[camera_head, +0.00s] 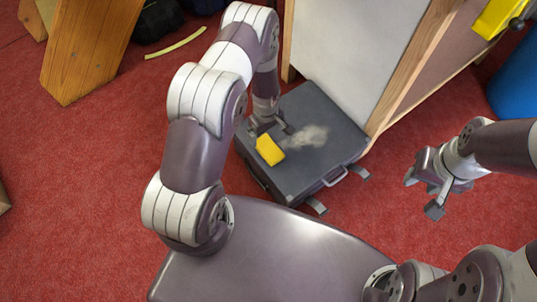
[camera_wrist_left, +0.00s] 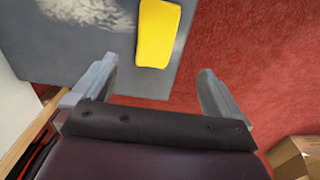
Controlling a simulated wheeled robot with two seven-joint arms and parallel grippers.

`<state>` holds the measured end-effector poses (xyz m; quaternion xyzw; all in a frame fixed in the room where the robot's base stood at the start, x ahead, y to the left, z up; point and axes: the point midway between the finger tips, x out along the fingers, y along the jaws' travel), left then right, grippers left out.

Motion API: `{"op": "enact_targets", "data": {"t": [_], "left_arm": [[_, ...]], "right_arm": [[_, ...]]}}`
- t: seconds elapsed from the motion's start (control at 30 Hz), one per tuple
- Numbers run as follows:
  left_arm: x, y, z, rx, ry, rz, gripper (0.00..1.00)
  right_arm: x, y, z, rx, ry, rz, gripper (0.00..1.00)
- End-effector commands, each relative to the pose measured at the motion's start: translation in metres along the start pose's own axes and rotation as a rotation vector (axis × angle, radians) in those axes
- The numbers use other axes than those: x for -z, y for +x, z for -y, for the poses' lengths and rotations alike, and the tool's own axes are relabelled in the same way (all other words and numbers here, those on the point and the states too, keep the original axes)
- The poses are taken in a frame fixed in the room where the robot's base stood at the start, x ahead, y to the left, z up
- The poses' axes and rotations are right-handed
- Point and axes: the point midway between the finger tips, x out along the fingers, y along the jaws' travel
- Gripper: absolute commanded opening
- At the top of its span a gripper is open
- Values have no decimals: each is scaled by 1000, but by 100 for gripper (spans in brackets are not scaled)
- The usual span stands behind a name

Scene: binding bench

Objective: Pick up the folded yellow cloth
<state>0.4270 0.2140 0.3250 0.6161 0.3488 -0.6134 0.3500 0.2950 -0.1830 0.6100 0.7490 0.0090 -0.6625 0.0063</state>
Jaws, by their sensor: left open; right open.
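The folded yellow cloth (camera_head: 269,150) lies on the lid of a dark grey case (camera_head: 325,158), near its left edge. My left gripper (camera_head: 268,127) is open and empty, just behind the cloth in the head view. In the left wrist view the cloth (camera_wrist_left: 158,35) shows ahead of the open fingers (camera_wrist_left: 157,78), between their lines and nearer the left finger. The cloth appears outside the jaws. A pale dusty smudge (camera_head: 308,136) marks the lid beside the cloth. My right gripper (camera_head: 422,195) is open and empty over the red floor, right of the case.
A pale panel with a wooden frame (camera_head: 412,70) stands right behind the case. The case has a handle (camera_head: 335,176) at its front. A wooden support (camera_head: 92,45) stands at the upper left, a blue object (camera_head: 515,85) at the right. Red carpet (camera_head: 70,190) is clear at the left.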

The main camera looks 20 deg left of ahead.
Motion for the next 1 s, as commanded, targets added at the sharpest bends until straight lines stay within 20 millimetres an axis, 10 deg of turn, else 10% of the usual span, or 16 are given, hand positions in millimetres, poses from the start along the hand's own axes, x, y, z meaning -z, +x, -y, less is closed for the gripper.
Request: {"op": "enact_targets", "data": {"t": [0.6, 0.83, 1.0], "left_arm": [[-2, 106, -7, 3, 4, 2, 100], [-1, 105, -7, 1, 4, 1, 100], [-1, 105, -7, 2, 4, 1, 45]], "right_arm": [[-9, 66, 0, 0, 0, 3, 43], [-8, 63, 0, 0, 0, 2, 43], [-8, 63, 0, 0, 0, 2, 43]]}}
